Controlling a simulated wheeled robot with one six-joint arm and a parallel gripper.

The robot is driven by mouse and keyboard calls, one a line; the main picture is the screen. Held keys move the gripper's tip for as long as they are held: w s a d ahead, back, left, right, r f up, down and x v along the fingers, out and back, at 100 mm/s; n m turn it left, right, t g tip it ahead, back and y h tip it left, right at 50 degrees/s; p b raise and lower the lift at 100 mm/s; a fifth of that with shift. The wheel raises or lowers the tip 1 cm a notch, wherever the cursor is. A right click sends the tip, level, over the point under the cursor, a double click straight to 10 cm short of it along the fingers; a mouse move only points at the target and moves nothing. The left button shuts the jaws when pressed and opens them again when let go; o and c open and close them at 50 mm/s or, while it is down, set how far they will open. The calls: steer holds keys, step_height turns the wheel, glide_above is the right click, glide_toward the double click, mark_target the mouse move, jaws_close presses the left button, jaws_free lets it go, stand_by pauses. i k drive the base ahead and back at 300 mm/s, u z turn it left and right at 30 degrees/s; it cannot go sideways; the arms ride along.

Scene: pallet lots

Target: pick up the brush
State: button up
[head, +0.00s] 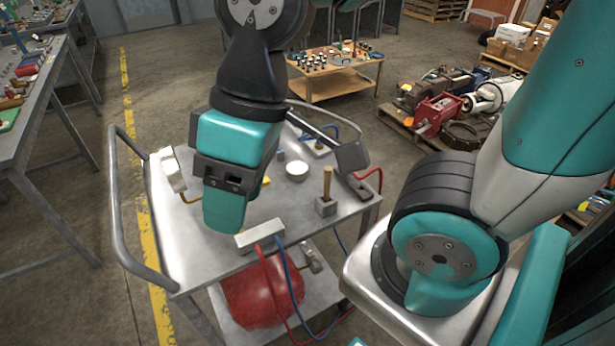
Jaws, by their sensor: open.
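A short wooden handle (327,183) stands upright from a small grey block on the right half of the metal cart top. It may be the brush, but no bristles show, so I cannot tell for sure. My gripper (224,205) hangs over the left-middle of the cart, pointing down, left of the wooden handle and apart from it. It is open, and nothing shows held in it. My gripper and wrist hide part of the cart top behind them.
The cart top (285,208) also holds a white round dish (297,171), a cream tool (172,170) at the left and a pale block (259,234) at the front with red and blue hoses. A red tank (262,292) sits below. A workbench (30,135) stands left.

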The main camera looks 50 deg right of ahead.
mark_target(328, 170)
steer(key=z, duration=0.05)
steer(key=k, duration=0.5)
steer(key=u, duration=0.65)
steer(key=i, duration=0.7)
steer(key=z, duration=1.75)
